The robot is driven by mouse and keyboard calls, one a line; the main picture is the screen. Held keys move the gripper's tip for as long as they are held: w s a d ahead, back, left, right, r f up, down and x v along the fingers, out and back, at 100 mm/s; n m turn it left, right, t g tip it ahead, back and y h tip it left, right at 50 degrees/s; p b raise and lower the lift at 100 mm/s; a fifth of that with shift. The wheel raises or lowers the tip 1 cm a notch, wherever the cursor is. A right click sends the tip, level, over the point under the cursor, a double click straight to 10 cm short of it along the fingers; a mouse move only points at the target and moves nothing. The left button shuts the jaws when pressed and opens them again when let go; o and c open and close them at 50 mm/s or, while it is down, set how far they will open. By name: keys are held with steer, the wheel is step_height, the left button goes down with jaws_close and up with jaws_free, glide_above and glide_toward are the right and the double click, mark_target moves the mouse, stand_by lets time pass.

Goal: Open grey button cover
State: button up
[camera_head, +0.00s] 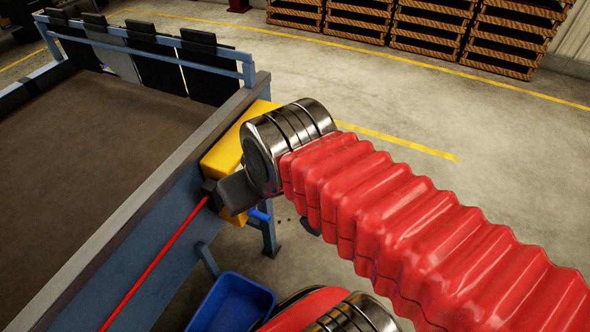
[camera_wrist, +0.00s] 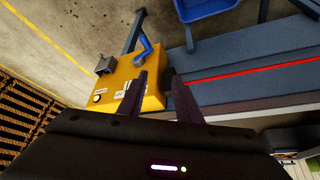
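A yellow control box (camera_wrist: 152,100) is in the left middle of the wrist view; it also shows in the head view (camera_head: 222,157), partly behind my arm. A small grey block (camera_wrist: 105,66), which looks like the grey button cover, sticks out from the box's far left edge. I cannot tell whether it is shut. In the head view I cannot make the cover out. My gripper (camera_wrist: 158,84) is open and empty. Its left finger overlaps the yellow box in the picture, and its right finger lies over the blue frame. The grey block is left of both fingers, apart from them.
A blue handle (camera_wrist: 146,47) rises from the box. A blue frame beam (camera_wrist: 270,50) with a red line along it runs to the right. A blue bin (camera_head: 232,303) stands on the floor. Stacked wooden crates (camera_head: 430,28) line the back; the concrete floor before them is clear.

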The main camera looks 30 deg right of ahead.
steer(key=shift+o, duration=0.5)
steer(key=w+d+f+m+g+y, duration=0.2)
steer(key=w+d+f+m+y, duration=0.25)
steer(key=f+m, duration=0.3)
steer(key=w+d+f+m+g+y, duration=0.1)
steer(key=w+d+f+m+y, duration=0.2)
steer(key=d+f+m+y, duration=0.4)
steer(key=s+d+f+m+t+h, duration=0.1)
steer(key=d+f+m+t, duration=0.4)
steer(key=d, duration=0.5)
steer(key=d+f+m+t+h, duration=0.1)
steer(key=d+f+m+t, duration=0.5)
steer(key=d+m+t, duration=0.2)
steer(key=shift+s+d+f+m, duration=0.2)
steer(key=shift+s+d+m, duration=0.15)
steer(key=shift+d+m, duration=0.7)
steer(key=shift+a, duration=0.25)
steer(key=x, duration=1.3)
steer(key=shift+w+f, duration=0.15)
steer(key=shift+w, duration=0.25)
